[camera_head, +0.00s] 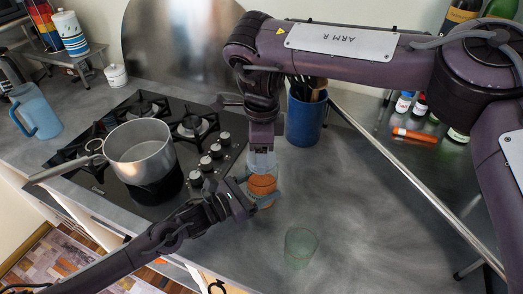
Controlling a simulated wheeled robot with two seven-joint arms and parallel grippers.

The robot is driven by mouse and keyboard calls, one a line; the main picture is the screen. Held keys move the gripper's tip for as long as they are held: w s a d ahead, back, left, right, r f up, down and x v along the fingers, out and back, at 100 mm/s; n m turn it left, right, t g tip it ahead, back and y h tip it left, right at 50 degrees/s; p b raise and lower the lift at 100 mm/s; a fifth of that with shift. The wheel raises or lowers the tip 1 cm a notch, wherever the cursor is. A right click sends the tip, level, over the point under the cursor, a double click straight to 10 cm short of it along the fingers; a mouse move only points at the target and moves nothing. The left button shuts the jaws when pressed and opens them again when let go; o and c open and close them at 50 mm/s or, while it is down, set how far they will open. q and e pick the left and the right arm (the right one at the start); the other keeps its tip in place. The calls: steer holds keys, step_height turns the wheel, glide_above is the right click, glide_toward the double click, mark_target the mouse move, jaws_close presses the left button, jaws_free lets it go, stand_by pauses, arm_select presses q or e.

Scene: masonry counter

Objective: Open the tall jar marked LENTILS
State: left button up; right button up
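A tall clear jar with orange contents (262,186) stands on the grey counter, right of the stove; I cannot read a label on it. My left gripper (258,196) comes in from the left at the jar's side, its fingers around the lower body and seemingly closed on it. My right gripper (262,163) points down from above, its pale fingers at the jar's top. They hide the lid, so I cannot tell whether they are clamped on it.
A green glass (300,246) stands in front of the jar. A blue utensil crock (306,115) is close behind. A pot (141,150) sits on the black stove (219,131) at left. A metal rack (418,185) with small bottles is at right.

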steer(key=shift+r, duration=1.05)
steer(key=shift+r, duration=2)
arm_select(q)
steer(key=o, duration=2)
steer(key=shift+c, duration=0.2)
steer(key=shift+a, duration=0.1)
steer(key=b+v, duration=0.3)
steer(key=v, duration=0.8)
steer(key=shift+f, duration=0.1)
arm_select(e)
step_height(320, 180, down, 3)
arm_select(q)
steer(key=shift+s+a, duration=0.25)
steer(key=shift+s, duration=0.05)
steer(key=shift+r, duration=0.2)
